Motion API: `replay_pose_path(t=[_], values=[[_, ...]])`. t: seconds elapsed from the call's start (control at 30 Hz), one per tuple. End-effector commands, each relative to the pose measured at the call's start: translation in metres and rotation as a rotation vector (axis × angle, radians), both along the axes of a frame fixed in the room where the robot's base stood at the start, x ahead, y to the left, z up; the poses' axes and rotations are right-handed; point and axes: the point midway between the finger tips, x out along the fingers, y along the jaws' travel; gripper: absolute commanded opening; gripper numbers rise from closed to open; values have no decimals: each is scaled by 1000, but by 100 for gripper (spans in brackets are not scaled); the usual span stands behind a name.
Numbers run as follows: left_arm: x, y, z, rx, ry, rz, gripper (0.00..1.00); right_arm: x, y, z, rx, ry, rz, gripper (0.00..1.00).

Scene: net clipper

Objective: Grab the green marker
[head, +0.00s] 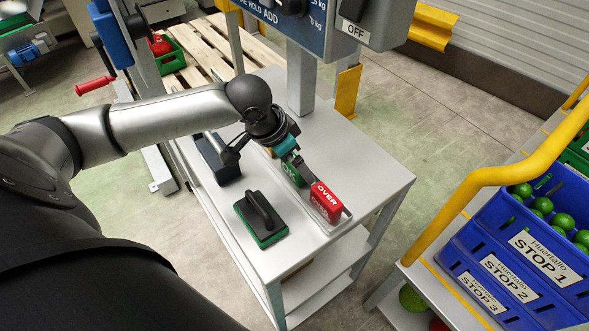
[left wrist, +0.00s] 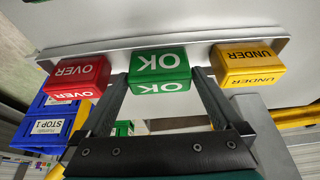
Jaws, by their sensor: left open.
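The green marker is a block lettered OK (left wrist: 160,68), standing in the middle of a row on a grey tray in the left wrist view. In the head view the green marker (head: 291,173) is partly covered by my gripper. My left gripper (left wrist: 160,78) is open, with one finger on each side of the green marker. I cannot tell whether the fingers touch it. The left gripper also shows in the head view (head: 297,164), above the table.
A red OVER block (head: 326,201) and a yellow UNDER block (left wrist: 249,66) flank the green one. A black block with a handle (head: 261,218) and a dark box (head: 217,160) are on the table (head: 385,182). A scale post (head: 301,80) rises behind. Blue bins (head: 485,215) stand right.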

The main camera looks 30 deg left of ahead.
Motion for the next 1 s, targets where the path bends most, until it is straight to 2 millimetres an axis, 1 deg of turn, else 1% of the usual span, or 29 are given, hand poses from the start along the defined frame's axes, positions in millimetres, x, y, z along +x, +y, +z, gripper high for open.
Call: replay_pose_path(t=[0.23, 0.83, 1.0], values=[[1, 0, -1, 0, -1, 0, 99, -1, 1, 0, 1, 2, 0, 0], [1, 0, -1, 0, -1, 0, 32, -4, 1, 0, 1, 6, 0, 0], [1, 0, 0, 0, -1, 0, 31, -4, 1, 0, 1, 7, -1, 0]])
